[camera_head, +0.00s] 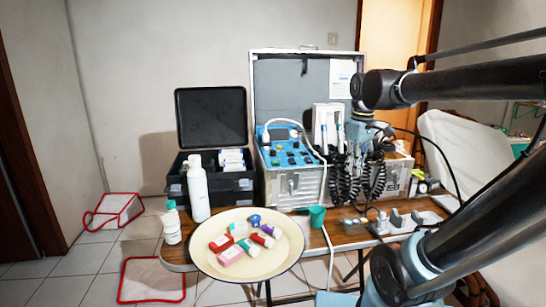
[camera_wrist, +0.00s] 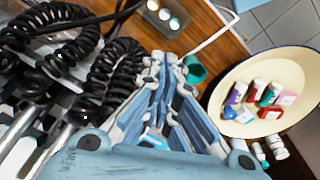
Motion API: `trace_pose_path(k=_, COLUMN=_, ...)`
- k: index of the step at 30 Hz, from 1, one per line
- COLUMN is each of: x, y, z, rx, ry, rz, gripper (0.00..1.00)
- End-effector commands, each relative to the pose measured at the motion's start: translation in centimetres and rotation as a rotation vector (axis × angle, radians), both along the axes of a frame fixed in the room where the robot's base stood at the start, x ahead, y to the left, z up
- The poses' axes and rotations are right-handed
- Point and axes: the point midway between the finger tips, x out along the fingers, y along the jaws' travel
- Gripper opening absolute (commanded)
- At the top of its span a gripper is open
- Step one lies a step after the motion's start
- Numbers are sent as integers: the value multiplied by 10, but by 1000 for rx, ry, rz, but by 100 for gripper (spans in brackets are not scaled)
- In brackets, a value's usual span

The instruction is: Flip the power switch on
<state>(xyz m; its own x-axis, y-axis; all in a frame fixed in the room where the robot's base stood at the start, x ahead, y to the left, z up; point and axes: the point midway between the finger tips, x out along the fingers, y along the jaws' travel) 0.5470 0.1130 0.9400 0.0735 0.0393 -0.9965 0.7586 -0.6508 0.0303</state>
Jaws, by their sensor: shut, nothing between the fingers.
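I cannot make out which part is the power switch. The dental unit is an open silver case with a blue control panel (camera_head: 285,146) carrying several knobs and small controls, too small to read. A grey strip (camera_head: 405,222) with several round fittings lies along the table's right front. A dark plate with pale round fittings (camera_wrist: 165,15) shows ahead of the fingertips in the wrist view. My gripper (camera_head: 354,172) hangs pointing down in front of the case's right part, near the coiled black hoses. In the wrist view its fingers (camera_wrist: 160,65) are together and empty.
Coiled black hoses (camera_wrist: 103,70) hang close beside my gripper. A green cup (camera_head: 317,216) stands left of the strip. A white bottle (camera_head: 198,190) stands by the black case (camera_head: 211,118).

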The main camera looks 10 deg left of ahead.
Motion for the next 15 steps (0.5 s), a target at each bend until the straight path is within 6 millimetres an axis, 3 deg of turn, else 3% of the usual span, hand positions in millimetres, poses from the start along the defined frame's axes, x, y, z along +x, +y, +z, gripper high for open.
trace_pose_path(k=15, x=53, y=123, z=83, rx=-35, ry=58, rz=539, gripper=0)
